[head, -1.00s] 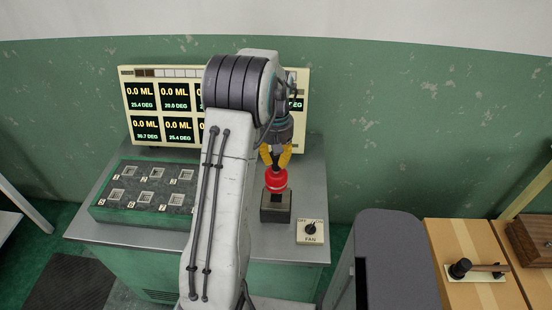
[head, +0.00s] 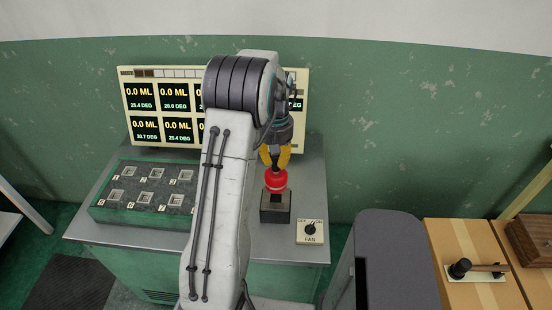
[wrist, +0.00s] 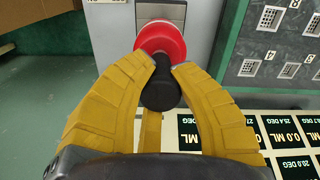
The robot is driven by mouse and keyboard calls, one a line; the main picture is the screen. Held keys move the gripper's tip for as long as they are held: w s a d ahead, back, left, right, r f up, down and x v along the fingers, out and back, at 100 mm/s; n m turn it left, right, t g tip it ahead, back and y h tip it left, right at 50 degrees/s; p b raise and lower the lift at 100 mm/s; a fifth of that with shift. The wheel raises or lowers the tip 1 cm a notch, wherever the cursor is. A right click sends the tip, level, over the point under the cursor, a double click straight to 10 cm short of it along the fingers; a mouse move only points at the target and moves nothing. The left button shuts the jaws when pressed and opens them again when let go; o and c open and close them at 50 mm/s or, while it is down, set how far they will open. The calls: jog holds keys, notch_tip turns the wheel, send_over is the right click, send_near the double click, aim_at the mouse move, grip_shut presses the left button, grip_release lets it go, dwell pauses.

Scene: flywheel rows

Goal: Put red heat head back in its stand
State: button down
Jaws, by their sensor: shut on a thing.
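The red heat head (head: 276,181) is at the dark block-shaped stand (head: 275,208) on the right part of the metal bench; its lower end meets the stand's top, though how deep it sits cannot be seen. In the wrist view the red heat head (wrist: 160,40) shows a round red disc and a black knob-like grip, with the grey stand (wrist: 162,12) beyond it. My gripper (head: 275,152) is above the head, its yellow fingers closed around the black grip. In the wrist view my gripper (wrist: 162,68) has a fingertip on each side of that grip.
A fan switch panel (head: 310,231) lies right of the stand. A green block with several square sockets (head: 145,190) is at the bench's left. A display board (head: 160,104) stands behind. A grey cabinet (head: 395,250) and a wooden bench (head: 470,230) are at right.

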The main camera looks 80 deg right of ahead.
aim_at(276, 174)
jog(key=shift+f+b, duration=1.4)
jog(key=shift+f, duration=0.45)
jog(key=shift+f+b, duration=0.5)
jog(key=shift+f, duration=0.05)
jog(key=shift+f+b, duration=0.3)
jog(key=shift+f, duration=0.3)
dwell(0.4)
jog(key=c, duration=1.1)
grip_release()
jog(key=shift+o, duration=0.2)
jog(key=shift+a+f, duration=0.1)
jog(key=shift+f, duration=0.05)
notch_tip(276, 174, up, 12)
jog(key=shift+r, duration=0.15)
